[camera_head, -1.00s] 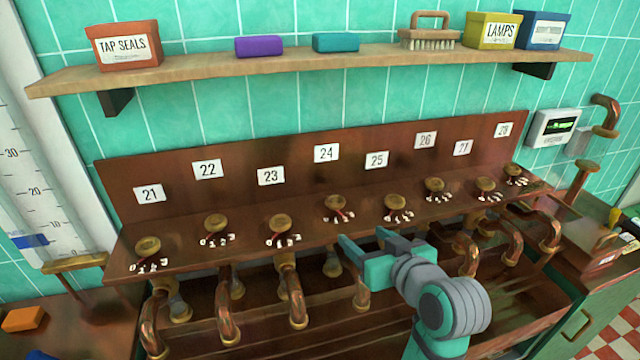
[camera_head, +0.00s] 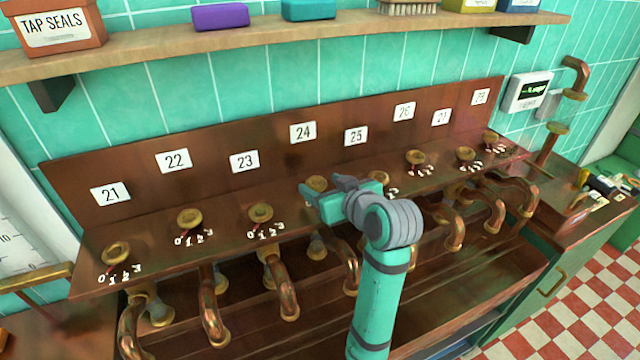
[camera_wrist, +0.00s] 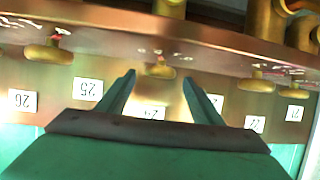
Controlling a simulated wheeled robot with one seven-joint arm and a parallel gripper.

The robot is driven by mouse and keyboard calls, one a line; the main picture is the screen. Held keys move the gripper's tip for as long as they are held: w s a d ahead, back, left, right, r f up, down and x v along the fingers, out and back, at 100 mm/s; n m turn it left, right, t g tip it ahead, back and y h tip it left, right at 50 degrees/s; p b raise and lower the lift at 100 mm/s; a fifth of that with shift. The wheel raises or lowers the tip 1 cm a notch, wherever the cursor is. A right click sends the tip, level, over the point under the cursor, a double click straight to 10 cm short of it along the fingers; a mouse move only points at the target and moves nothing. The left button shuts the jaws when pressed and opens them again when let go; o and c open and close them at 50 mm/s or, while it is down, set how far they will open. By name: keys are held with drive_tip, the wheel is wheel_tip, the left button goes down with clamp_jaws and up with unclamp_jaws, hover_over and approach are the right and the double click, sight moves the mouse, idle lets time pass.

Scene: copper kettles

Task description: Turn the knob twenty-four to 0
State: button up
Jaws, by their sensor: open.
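Knob twenty-four (camera_head: 317,182) is a round brass knob on the copper ledge below the white label 24 (camera_head: 303,132). My gripper (camera_head: 322,190) is open close in front of it and covers its scale in the head view. In the wrist view, which is upside down, the same knob (camera_wrist: 160,71) shows between the two teal fingertips of my gripper (camera_wrist: 158,78). The fingers appear apart from the knob; whether they reach around it I cannot tell. Its pointer and numbers are too small or hidden to read.
Neighbouring knobs 23 (camera_head: 260,213) and 25 (camera_head: 377,176) stand close on either side, 25 partly behind my gripper. Curved copper pipes (camera_head: 281,285) hang below the ledge. A wooden shelf (camera_head: 260,45) with boxes runs above. The space between shelf and back panel is clear.

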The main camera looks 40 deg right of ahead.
sight(314, 183)
drive_tip(key=shift+x, duration=0.9)
drive_tip(key=c, duration=1.1)
drive_tip(key=shift+o, duration=0.2)
drive_tip(key=shift+a+m+h, duration=0.15)
drive_tip(key=shift+m+h, duration=0.15)
drive_tip(key=shift+w+a+m+g+h, duration=0.1)
drive_tip(key=shift+m+g+h, duration=0.05)
drive_tip(key=shift+m+h, duration=0.4)
drive_tip(key=shift+a+m+g+h, duration=0.15)
drive_tip(key=shift+m+h, duration=0.3)
drive_tip(key=shift+h, duration=0.2)
drive_tip(key=m+g+h, duration=0.2)
drive_tip(key=m, duration=0.1)
drive_tip(key=m+g+h, duration=0.1)
drive_tip(key=h, duration=0.1)
drive_tip(key=shift+w+a, duration=0.35)
drive_tip(key=shift+a, duration=0.05)
drive_tip(key=m+g+h, duration=0.2)
drive_tip(key=m+g, duration=0.1)
drive_tip(key=m+g+h, duration=0.1)
drive_tip(key=m, duration=0.1)
drive_tip(key=shift+w+a+g, duration=0.15)
drive_tip(key=shift+w+g, duration=0.15)
drive_tip(key=shift+g, duration=0.1)
drive_tip(key=shift+m, duration=0.3)
